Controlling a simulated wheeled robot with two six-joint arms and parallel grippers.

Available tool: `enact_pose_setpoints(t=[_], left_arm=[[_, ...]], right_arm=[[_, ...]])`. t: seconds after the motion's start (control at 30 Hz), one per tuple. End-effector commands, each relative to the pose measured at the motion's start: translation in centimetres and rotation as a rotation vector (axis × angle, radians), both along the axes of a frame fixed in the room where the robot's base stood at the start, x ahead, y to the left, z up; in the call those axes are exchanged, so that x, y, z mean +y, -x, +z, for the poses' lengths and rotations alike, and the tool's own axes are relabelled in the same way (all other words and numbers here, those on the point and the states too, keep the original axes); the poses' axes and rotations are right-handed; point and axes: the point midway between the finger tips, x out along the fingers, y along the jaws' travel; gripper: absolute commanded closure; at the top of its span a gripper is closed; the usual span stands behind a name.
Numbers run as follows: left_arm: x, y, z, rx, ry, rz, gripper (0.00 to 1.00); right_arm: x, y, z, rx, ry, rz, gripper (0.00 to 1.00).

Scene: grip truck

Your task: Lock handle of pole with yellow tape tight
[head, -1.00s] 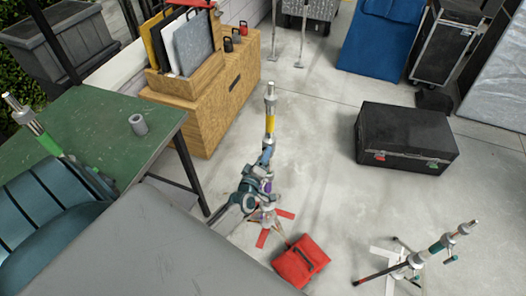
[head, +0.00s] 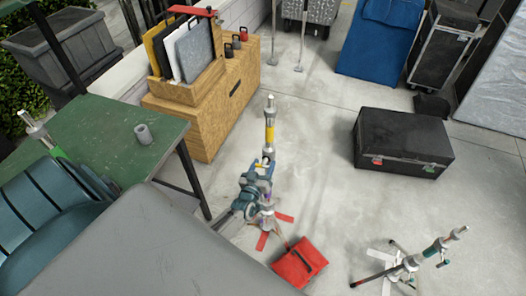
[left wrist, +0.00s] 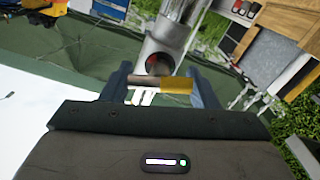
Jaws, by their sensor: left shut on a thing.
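The pole with yellow tape (head: 269,134) stands upright on the floor in the head view, with purple tape lower down. My left gripper (head: 262,165) reaches it from the lower left, just below the yellow tape. In the left wrist view, my left gripper (left wrist: 163,88) is shut on a short handle (left wrist: 176,86) with a yellow end, lying crosswise between the fingers. The pole's grey metal collar (left wrist: 160,60) is just beyond the fingers. In the head view, the gripper hides part of the pole. My right gripper is not in view.
Red floor marks (head: 283,218) and a red bag (head: 299,262) lie at the pole's foot. A pole with green tape (head: 428,251) stands at right. A black case (head: 403,140) is behind. A green table (head: 100,135) and a wooden cabinet (head: 205,115) are at left.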

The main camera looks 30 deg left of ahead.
Motion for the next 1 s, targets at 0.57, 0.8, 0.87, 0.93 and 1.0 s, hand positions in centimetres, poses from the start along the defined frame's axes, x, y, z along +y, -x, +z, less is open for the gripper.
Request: enact_pose_setpoints(t=[0.57,0.8,0.87,0.93,1.0], left_arm=[[0.0,-0.04,0.09,0.025,-0.11,0.0,0.68],[0.01,-0.05,0.09,0.024,-0.108,0.0,0.44],[0.0,-0.04,0.09,0.024,-0.108,0.0,0.32],[0.01,-0.04,0.07,0.024,-0.108,0.0,0.24],[0.0,-0.03,0.05,0.024,-0.108,0.0,0.24]], right_arm=[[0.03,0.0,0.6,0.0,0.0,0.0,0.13],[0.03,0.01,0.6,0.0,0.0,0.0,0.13],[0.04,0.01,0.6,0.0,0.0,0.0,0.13],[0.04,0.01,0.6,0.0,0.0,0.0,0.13],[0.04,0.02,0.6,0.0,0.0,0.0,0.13]])
